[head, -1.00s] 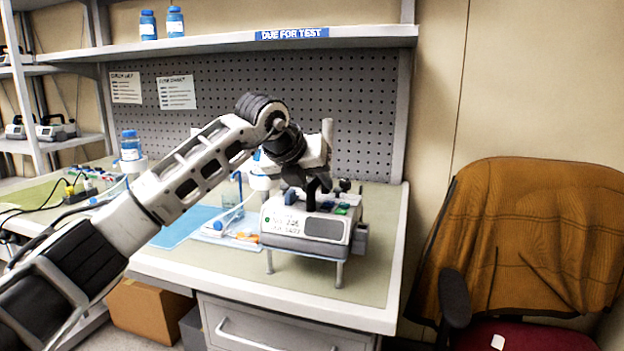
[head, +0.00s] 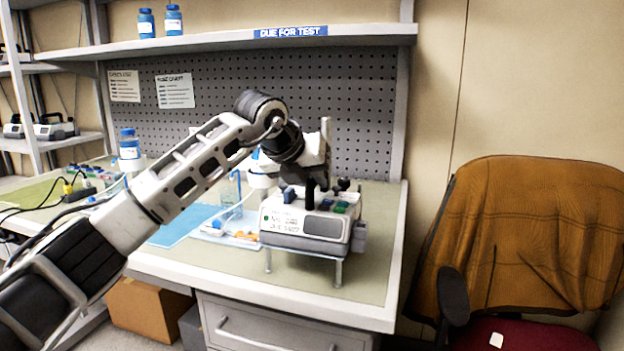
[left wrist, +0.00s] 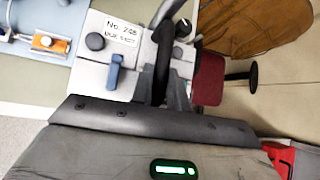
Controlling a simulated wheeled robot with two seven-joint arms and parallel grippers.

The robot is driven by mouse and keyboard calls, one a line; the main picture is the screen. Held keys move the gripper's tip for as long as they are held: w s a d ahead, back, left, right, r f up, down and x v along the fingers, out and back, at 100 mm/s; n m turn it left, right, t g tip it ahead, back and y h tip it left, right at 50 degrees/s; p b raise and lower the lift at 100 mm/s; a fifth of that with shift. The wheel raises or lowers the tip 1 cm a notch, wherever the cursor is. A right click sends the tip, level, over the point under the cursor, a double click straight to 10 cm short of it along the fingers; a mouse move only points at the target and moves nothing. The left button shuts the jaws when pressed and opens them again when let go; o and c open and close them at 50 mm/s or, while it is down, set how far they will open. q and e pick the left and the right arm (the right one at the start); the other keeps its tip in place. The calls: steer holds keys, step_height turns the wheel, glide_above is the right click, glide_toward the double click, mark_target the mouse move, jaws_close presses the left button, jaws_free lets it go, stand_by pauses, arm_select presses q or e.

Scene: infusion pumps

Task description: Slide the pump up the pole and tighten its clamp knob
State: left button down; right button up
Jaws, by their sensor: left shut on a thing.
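I cannot make out a pole or tell which knob is the clamp knob. My right gripper is not in view.
The bench (head: 375,285) has a blue mat (head: 185,228) and a tray with small parts (head: 235,240) left of the pump. A shelf (head: 220,42) runs above, before a pegboard (head: 350,100). A chair with a brown cover (head: 540,230) stands at right.

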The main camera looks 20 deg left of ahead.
arm_select(q)
steer(key=shift+r+p, duration=0.3)
steer(key=shift+r, duration=0.15)
steer(key=shift+r+p, duration=0.45)
steer(key=shift+r, duration=0.35)
steer(key=shift+r+p, duration=0.35)
steer(key=shift+r, duration=0.1)
steer(key=shift+r+p, duration=0.45)
steer(key=shift+r, duration=0.2)
steer(key=shift+r+p, duration=0.45)
steer(key=shift+r, duration=0.2)
steer(key=shift+r+p, duration=0.45)
steer(key=shift+r, duration=0.15)
step_height(320, 180, up, 3)
steer(key=shift+r+p, duration=0.15)
steer(key=shift+p, duration=1.1)
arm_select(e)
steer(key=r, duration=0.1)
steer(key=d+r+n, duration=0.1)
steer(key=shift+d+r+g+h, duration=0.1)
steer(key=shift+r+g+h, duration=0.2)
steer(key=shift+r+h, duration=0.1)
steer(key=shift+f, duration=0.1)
